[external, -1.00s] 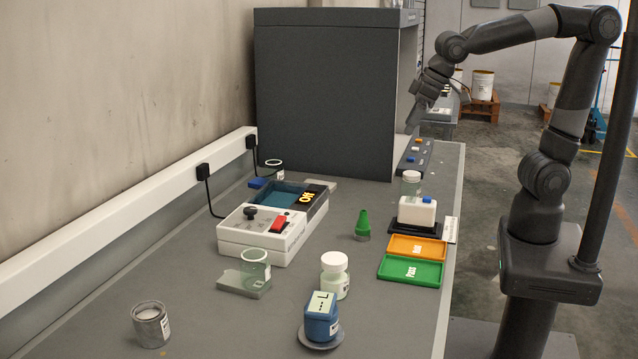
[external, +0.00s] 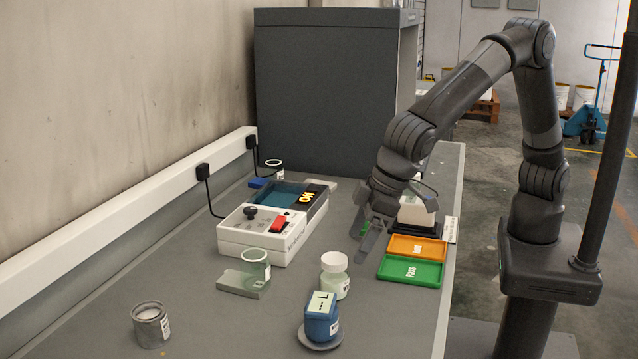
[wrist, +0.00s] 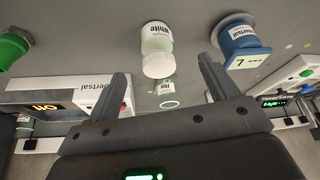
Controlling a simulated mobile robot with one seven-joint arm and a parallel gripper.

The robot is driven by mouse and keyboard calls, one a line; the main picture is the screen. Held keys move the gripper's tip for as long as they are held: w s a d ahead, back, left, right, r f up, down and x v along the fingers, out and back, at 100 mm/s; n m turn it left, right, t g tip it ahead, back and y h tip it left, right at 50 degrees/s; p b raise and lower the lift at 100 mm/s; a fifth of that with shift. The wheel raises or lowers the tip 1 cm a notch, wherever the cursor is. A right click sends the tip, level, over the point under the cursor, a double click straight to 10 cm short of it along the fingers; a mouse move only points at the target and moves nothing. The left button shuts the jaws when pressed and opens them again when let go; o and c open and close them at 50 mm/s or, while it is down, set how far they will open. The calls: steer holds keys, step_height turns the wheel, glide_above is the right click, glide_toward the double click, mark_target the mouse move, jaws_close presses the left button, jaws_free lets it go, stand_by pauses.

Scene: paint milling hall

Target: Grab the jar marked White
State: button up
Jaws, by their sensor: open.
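The jar marked White (wrist: 157,42) is a small pale jar with a white lid. Its label faces the camera in the wrist view, between and beyond my fingertips. In the external view the jar (external: 335,284) stands upright on the bench, behind the blue block. My gripper (external: 369,228) is open and empty, above the bench on the far side of the jar and apart from it. In the wrist view both fingers of my gripper (wrist: 163,76) show, with a wide gap between them.
A blue block (external: 321,318) on a round base stands close to the jar. A clear glass vessel (external: 255,272), a grey tin (external: 150,327) and the mill-like instrument (external: 262,238) stand to the left. Orange (external: 431,242) and green (external: 396,267) trays lie to the right.

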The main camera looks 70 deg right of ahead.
mark_target(334, 277)
steer(key=x, duration=0.5)
steer(key=shift+f, duration=0.2)
steer(key=shift+w+d+x, duration=0.1)
steer(key=shift+w+x, duration=0.1)
steer(key=shift+x, duration=1.2)
steer(key=shift+w+d+x, duration=0.1)
steer(key=shift+w+x, duration=0.15)
steer(key=shift+x, duration=1.15)
steer(key=shift+r, duration=0.15)
steer(key=shift+c, duration=0.3)
steer(key=c, duration=1.1)
